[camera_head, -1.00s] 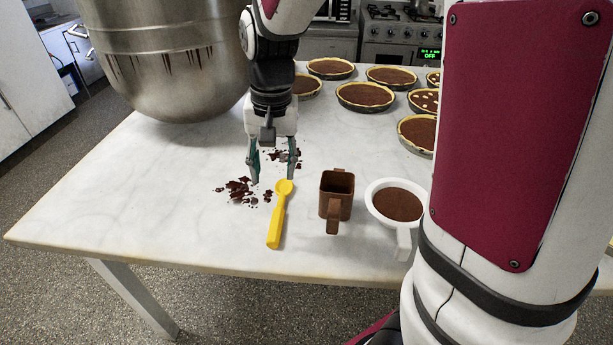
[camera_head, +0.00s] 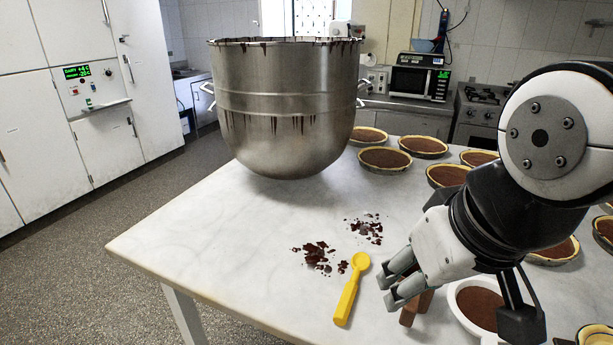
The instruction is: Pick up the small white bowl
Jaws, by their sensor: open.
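The small white bowl (camera_head: 457,316) stands on the marble table at the lower right, with dark brown chocolate filling inside. My arm and wrist hide its right side, and its handle cannot be made out. My gripper (camera_head: 390,290) is open and empty, left of the bowl and apart from it, with its fingers pointing left. The fingers are above the table, beside a brown square cup (camera_head: 408,314) that the gripper mostly hides.
A yellow scoop (camera_head: 351,290) lies just left of my fingers. Chocolate crumbs (camera_head: 318,257) are scattered behind it. A large steel mixing bowl (camera_head: 285,110) stands at the back left. Several chocolate tarts (camera_head: 385,158) fill the back and right. The table's left part (camera_head: 210,225) is clear.

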